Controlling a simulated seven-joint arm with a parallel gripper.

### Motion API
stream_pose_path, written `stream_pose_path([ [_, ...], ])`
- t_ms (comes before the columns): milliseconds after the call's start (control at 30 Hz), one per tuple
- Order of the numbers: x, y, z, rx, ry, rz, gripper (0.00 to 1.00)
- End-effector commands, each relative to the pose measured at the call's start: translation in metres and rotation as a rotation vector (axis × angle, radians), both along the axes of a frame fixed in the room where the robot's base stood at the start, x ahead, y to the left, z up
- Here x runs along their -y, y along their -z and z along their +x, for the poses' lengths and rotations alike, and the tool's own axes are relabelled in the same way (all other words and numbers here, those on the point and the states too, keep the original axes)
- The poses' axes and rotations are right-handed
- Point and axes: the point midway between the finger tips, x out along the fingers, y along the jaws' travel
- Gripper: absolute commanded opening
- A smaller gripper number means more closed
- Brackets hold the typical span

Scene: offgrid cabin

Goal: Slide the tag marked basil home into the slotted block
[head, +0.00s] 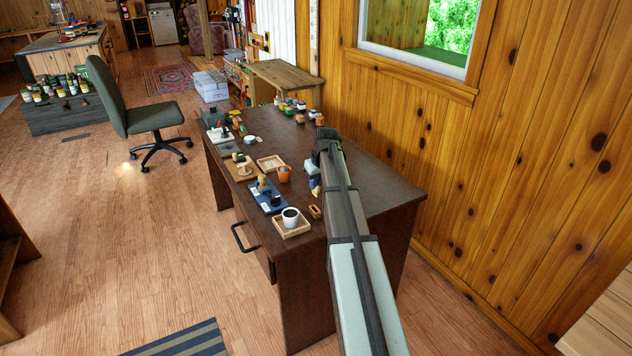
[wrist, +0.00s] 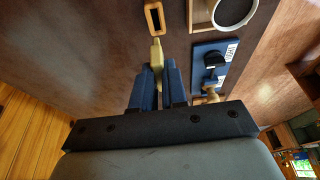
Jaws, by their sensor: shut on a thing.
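My gripper (wrist: 157,84) has blue fingers shut on a pale yellow tag (wrist: 156,56). The tag's narrow end sticks out past the fingertips; no lettering on it can be read from here. The slotted block (wrist: 154,19) is a small wooden block with a dark opening, just beyond the tag's tip in the wrist view. The tag appears outside the opening; the height between them is unclear. In the head view the slotted block (head: 315,212) lies on the desk near its front edge, and my gripper (head: 314,186) is just behind it, partly hidden by my arm.
A wooden tray (head: 291,230) with a white cup (head: 290,217) stands beside the block. A blue board (head: 267,199) with a black piece and a wooden figure lies behind it. An orange pot (head: 284,174) is farther back. The desk's right side (head: 382,190) is clear.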

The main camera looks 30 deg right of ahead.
Motion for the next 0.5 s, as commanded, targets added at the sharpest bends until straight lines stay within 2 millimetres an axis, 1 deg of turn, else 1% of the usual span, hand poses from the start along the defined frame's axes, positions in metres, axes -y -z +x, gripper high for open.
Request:
stream_pose_path([
  [500, 0.000, 0.038, 0.000, 0.001, 0.000, 0.000, 0.00],
])
